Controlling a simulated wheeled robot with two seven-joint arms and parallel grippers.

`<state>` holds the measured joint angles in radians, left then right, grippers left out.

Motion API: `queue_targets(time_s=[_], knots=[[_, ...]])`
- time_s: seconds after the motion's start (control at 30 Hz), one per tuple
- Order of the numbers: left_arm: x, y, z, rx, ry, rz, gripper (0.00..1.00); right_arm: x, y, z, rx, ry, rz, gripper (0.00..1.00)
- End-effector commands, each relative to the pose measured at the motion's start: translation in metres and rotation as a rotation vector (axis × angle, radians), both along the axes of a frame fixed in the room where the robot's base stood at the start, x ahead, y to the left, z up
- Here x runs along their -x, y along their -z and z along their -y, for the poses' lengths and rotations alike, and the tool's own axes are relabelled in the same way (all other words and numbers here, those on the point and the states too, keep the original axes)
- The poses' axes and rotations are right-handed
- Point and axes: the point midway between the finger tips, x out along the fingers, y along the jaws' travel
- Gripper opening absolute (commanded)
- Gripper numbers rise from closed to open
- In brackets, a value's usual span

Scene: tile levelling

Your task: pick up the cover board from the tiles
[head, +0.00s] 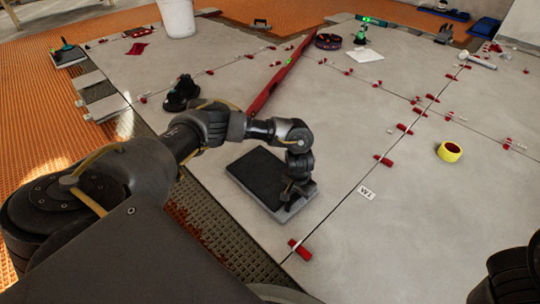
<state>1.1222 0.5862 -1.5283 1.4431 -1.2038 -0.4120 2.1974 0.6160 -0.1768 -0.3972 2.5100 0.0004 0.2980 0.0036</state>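The cover board, a black-topped slab with a pale grey edge (257,172), is at the near edge of the grey tiles (330,170), left of a tile joint. It looks flat; I cannot tell whether it touches the tiles. My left gripper (291,197) points down at the board's near right end, and its fingers overlap the board there. The fingers are dark and small, so I cannot tell whether they are open or closed on the edge. Part of my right arm shows in the bottom right corner; its gripper is out of view.
Red clips (300,249) stick up along the tile joints. A long red level (282,75) lies beyond the board, with a black tool (181,93) to its left. A yellow tape roll (449,152) lies at right. A white bucket (176,18) stands at the back.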

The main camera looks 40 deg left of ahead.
Motion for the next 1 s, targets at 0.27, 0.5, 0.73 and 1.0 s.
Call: queue_targets(time_s=[0.27,0.5,0.73,1.0], knots=[[0.0001,0.0001,-0.0001,0.0,0.0,0.0,0.01,0.0012,-0.0011,0.0001,0.001,0.002,0.006,0.0],[0.0001,0.0002,-0.0003,0.0,0.0,-0.001,0.0,0.0017,-0.0018,0.0001,0.001,0.002,0.009,0.0],[0.0002,0.0002,-0.0004,-0.001,0.0,-0.001,0.0,0.0017,-0.0017,0.0001,0.001,0.002,0.008,0.0],[0.0003,0.0003,-0.0005,-0.001,0.0,-0.001,0.0,0.001,-0.001,0.0001,0.001,0.002,0.006,0.0]])
